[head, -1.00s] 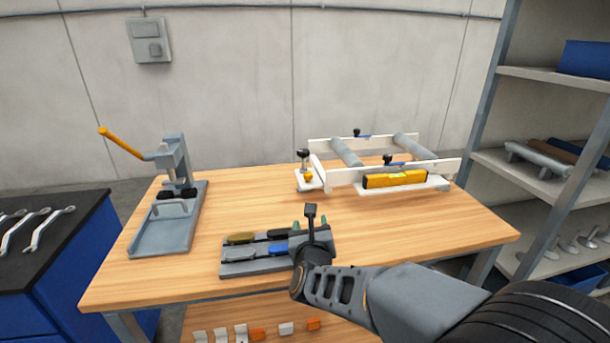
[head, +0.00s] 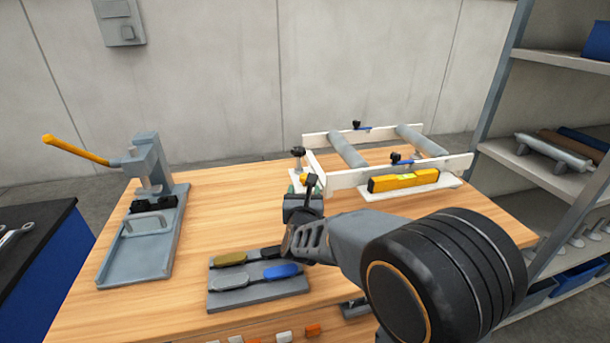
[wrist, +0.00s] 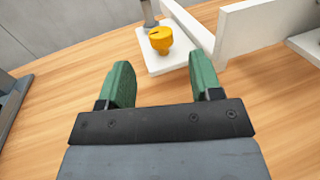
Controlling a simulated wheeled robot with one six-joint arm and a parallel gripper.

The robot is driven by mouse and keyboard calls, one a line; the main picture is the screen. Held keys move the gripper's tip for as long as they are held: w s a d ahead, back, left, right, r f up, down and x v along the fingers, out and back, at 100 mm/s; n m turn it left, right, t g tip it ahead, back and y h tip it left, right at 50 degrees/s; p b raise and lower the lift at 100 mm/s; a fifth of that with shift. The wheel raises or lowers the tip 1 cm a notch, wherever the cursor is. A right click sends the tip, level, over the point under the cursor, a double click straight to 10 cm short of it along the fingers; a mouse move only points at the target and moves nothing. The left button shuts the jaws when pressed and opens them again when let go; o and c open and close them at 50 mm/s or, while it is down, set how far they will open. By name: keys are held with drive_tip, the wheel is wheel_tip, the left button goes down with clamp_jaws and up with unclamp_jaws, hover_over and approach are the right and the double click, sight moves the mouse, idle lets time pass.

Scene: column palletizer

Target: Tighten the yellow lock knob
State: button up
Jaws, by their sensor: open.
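The yellow lock knob (wrist: 161,40) stands on a white base plate (wrist: 170,62) at the near left end of the white roller frame. In the wrist view it lies ahead of my gripper (wrist: 163,82), between the lines of the two green fingers and apart from them. The fingers are open with nothing between them. In the head view the knob (head: 304,178) is a small yellow patch, partly hidden by my gripper (head: 300,190). A grey post with a black knob (head: 298,152) rises beside it.
The roller frame (head: 340,178) carries a yellow level (head: 404,181) on its front. A grey tray with several tools (head: 258,298) lies in front of it. A press with an orange lever (head: 150,215) stands left. Bare wood lies between press and frame. Shelves (head: 545,165) stand right.

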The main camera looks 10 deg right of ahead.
sight(305, 176)
drive_tip(key=p+x, duration=0.1)
drive_tip(key=x, duration=0.7)
drive_tip(key=c, duration=0.9)
drive_tip(key=shift+f, duration=0.1)
drive_tip(key=shift+c, duration=0.2)
drive_tip(key=shift+b, duration=0.35)
